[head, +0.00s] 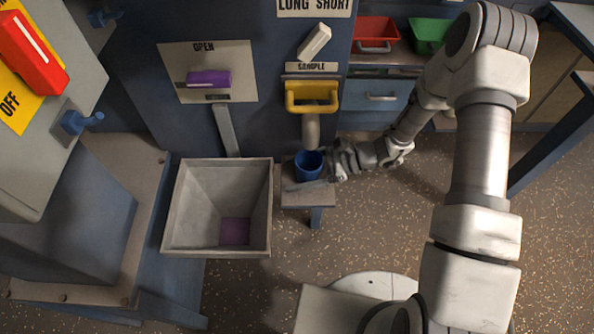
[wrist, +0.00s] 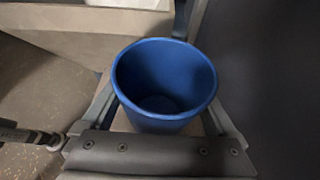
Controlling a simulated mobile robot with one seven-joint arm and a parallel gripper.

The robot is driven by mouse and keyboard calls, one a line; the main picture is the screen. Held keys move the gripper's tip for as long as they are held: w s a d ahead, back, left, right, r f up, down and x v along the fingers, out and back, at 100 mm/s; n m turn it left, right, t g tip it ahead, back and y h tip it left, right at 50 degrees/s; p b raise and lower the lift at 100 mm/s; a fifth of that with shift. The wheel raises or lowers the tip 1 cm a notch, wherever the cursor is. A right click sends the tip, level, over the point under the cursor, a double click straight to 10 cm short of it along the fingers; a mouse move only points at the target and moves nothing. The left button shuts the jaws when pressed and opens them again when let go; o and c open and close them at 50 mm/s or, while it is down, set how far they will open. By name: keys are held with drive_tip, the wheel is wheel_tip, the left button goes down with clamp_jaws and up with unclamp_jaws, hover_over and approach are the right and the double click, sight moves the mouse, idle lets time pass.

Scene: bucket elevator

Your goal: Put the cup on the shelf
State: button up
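The blue cup (head: 308,166) is upright beneath the grey spout of the yellow-handled SAMPLE fitting, over a small ledge (head: 308,200) on a blue leg. In the wrist view the cup (wrist: 165,75) looks empty, with its dark inside floor visible. My gripper (head: 310,185) reaches in from the right. In the wrist view its fingers (wrist: 165,115) lie on both sides of the cup, close to its wall. I cannot tell whether they press on it. The cup's base is hidden, so contact with the ledge is unclear. I cannot tell which surface is the shelf.
A grey square hopper (head: 180,212) stands just left of the ledge. Above are a yellow handle (head: 311,94), a purple OPEN handle (head: 209,79) and a white LONG SHORT lever (head: 315,40). Red (head: 376,30) and green (head: 428,33) bins stand at the back right. Open floor lies at right.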

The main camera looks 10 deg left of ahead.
drive_tip(key=shift+o, duration=0.2)
drive_tip(key=shift+r, duration=0.2)
drive_tip(key=p+v, duration=0.3)
drive_tip(key=v, duration=0.9)
drive_tip(key=s+d+r+n+t+h, duration=0.3)
drive_tip(key=s+d+r+n+h, duration=0.1)
drive_tip(key=r, duration=0.6)
drive_tip(key=s+d+r+n+t+h, duration=0.3)
drive_tip(key=s+d+r+n+h, duration=0.1)
drive_tip(key=r, duration=0.7)
drive_tip(key=s+d+r+n+t+h, duration=0.2)
drive_tip(key=s+d+r+n+h, duration=0.3)
drive_tip(key=r, duration=0.5)
drive_tip(key=shift+s+d+n+t, duration=0.25)
drive_tip(key=shift+s+n+t, duration=0.15)
drive_tip(key=shift+s+n, duration=0.7)
drive_tip(key=shift+w+r, duration=0.15)
drive_tip(key=shift+r, duration=0.1)
